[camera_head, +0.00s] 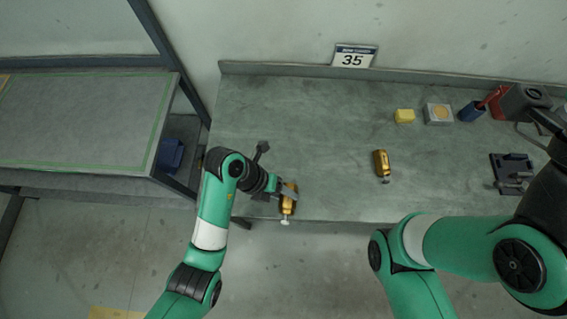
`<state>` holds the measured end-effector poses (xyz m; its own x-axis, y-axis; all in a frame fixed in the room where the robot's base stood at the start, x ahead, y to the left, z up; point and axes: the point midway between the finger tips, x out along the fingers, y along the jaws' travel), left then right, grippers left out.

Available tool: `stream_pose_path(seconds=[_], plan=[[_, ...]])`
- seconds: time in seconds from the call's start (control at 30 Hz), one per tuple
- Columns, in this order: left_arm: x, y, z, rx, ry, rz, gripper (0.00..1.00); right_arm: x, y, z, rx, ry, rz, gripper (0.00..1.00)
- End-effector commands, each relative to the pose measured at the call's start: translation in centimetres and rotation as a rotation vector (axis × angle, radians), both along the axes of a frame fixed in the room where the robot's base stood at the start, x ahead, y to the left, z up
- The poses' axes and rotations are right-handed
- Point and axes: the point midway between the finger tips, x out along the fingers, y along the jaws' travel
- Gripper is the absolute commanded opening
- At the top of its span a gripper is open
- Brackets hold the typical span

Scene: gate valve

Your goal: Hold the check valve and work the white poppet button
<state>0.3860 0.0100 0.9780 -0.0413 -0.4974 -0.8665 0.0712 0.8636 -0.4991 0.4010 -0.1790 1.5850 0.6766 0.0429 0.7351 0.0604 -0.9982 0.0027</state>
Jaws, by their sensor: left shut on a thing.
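A brass-coloured check valve (288,205) is at the front edge of the bench, left of centre. Its white poppet button (285,222) points toward the bottom of the picture, past the bench edge. My left gripper (286,192) is shut on this valve, with its fingers across the valve's upper part. A second brass valve (381,162) stands apart on the bench to the right, with a small light tip at its lower end.
At the back right are a yellow block (404,116), a box with a round tan top (438,113), and blue and red items. A dark fixture (511,172) is at the right. A sign (353,56) reads 35.

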Motion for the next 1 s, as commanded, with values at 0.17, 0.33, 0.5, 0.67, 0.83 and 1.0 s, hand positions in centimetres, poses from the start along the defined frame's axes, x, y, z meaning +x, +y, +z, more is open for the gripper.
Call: stream_pose_path(seconds=[0.17, 0.33, 0.5, 0.67, 0.83, 1.0], plan=[[0.0, 0.0, -0.3, -0.001, -0.001, 0.000, 0.00, 0.0, 0.0, -0.2, 0.000, 0.000, 0.000, 0.50], [0.0, 0.0, -0.7, -0.001, -0.001, 0.000, 0.00, 0.0, 0.0, -0.3, 0.000, 0.000, 0.000, 0.50], [0.0, 0.0, -1.0, -0.001, -0.001, 0.000, 0.00, 0.0, 0.0, -0.5, 0.000, 0.000, 0.000, 0.50], [0.0, 0.0, -1.3, -0.001, -0.002, 0.001, 0.00, 0.0, 0.0, -0.7, 0.000, 0.000, 0.000, 0.50], [0.0, 0.0, -1.6, -0.001, -0.002, 0.001, 0.00, 0.0, 0.0, -0.8, 0.000, 0.000, 0.000, 0.50], [0.0, 0.0, -2.0, -0.001, -0.001, 0.000, 0.00, 0.0, 0.0, -1.0, 0.000, 0.000, 0.000, 0.50]])
